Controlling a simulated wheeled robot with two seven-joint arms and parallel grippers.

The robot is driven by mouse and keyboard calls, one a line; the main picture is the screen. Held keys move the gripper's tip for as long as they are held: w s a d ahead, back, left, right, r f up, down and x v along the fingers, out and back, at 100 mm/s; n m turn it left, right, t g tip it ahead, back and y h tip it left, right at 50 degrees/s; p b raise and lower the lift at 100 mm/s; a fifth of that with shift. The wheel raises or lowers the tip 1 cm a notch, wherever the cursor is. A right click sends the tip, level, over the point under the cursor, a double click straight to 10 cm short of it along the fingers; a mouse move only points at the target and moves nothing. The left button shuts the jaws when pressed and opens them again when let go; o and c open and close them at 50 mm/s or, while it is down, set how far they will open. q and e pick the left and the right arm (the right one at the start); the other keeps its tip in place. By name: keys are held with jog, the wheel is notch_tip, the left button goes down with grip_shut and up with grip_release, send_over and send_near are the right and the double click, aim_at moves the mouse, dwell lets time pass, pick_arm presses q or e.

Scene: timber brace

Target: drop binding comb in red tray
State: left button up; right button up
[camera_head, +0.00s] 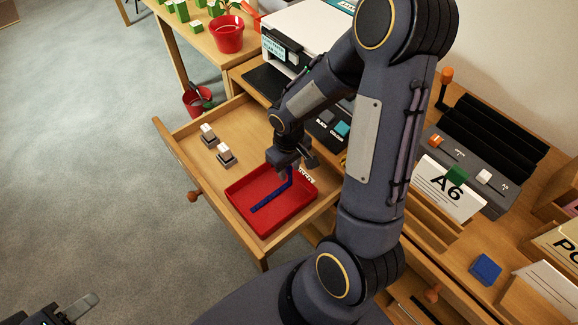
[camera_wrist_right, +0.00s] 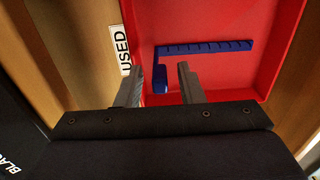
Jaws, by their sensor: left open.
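The blue binding comb (camera_head: 270,198) lies inside the red tray (camera_head: 240,191), which sits in the open wooden drawer. In the right wrist view the L-shaped comb (camera_wrist_right: 205,47) rests over the red floor of the tray (camera_wrist_right: 225,17), its short leg pointing toward my fingers. My right gripper (camera_head: 297,166) is low over the tray's far edge. Its fingers (camera_wrist_right: 161,76) are apart, with a visible gap on both sides of the comb's short leg. My left gripper (camera_head: 78,309) is open at the bottom left corner, far from the tray and partly cut off.
Two small white-topped stamps (camera_head: 225,153) stand in the drawer (camera_head: 180,148) left of the tray. A "USED" label (camera_wrist_right: 124,50) is beside the tray. A printer (camera_head: 300,38) is behind.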

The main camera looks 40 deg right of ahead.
notch_tip(320, 180, up, 12)
jog(key=p, duration=0.3)
pick_arm(q)
notch_tip(320, 180, up, 3)
jog(key=shift+f, duration=0.1)
pick_arm(e)
jog(key=s+a+r+m+t+y, duration=0.1)
jog(key=s+a+r+t+y, duration=0.1)
jog(key=s+a+r, duration=0.2)
jog(key=s+a+r+m+t+y, duration=0.1)
jog(key=s+a+r+t, duration=0.2)
jog(key=s+r, duration=0.3)
jog(key=s+a, duration=0.1)
jog(key=s, duration=0.2)
jog(key=shift+m+t+y, duration=0.3)
jog(key=shift+y, duration=0.1)
